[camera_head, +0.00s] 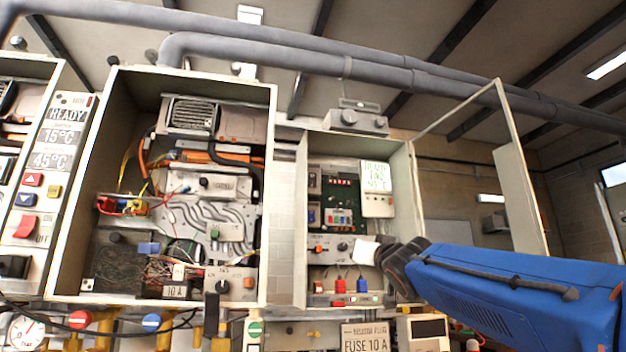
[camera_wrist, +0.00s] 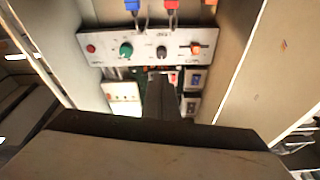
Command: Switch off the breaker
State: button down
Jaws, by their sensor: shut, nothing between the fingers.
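The open right cabinet (camera_head: 409,210) holds the panel parts. Two small switch modules with dark faces, which look like breakers, sit one above the other at its left side: the upper module (camera_head: 314,181) and the lower module (camera_head: 313,214). The wrist view is turned over and shows them at the right, one module (camera_wrist: 193,80) and another module (camera_wrist: 190,105). Their lever positions are too small to tell. My gripper (camera_head: 384,250) is shut and empty at the cabinet's lower right, in front of the control strip (camera_head: 325,248). Its dark fingers (camera_wrist: 161,88) hide part of the green board.
The control strip (camera_wrist: 140,47) has green, dark and orange knobs. The cabinet door (camera_head: 522,180) stands open at the right. A wider open cabinet (camera_head: 58,255) with loose wires stands to the left.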

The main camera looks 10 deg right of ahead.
aim_at(312, 180)
jog(key=a+r+n+y, duration=0.4)
jog(key=r+y, duration=0.3)
jog(key=r, duration=0.3)
jog(key=a+r+n+y, duration=0.5)
jog(key=r+y, duration=0.3)
jog(key=r, duration=0.3)
jog(key=shift+w+r+n+t+y, duration=0.3)
jog(key=shift+w+n+t, duration=0.1)
jog(key=shift+n, duration=0.3)
jog(key=shift+w, duration=0.1)
jog(key=shift+w+r, duration=0.2)
jog(key=shift+w, duration=1.2)
jog(key=shift+w+r, duration=0.15)
jog(key=shift+w, duration=1.3)
jog(key=shift+w+r, duration=0.2)
jog(key=shift+w, duration=1.2)
jog(key=shift+w, duration=0.1)
jog(key=shift+w, duration=0.3)
jog(key=shift+w, duration=0.35)
jog(key=shift+s+r, duration=0.1)
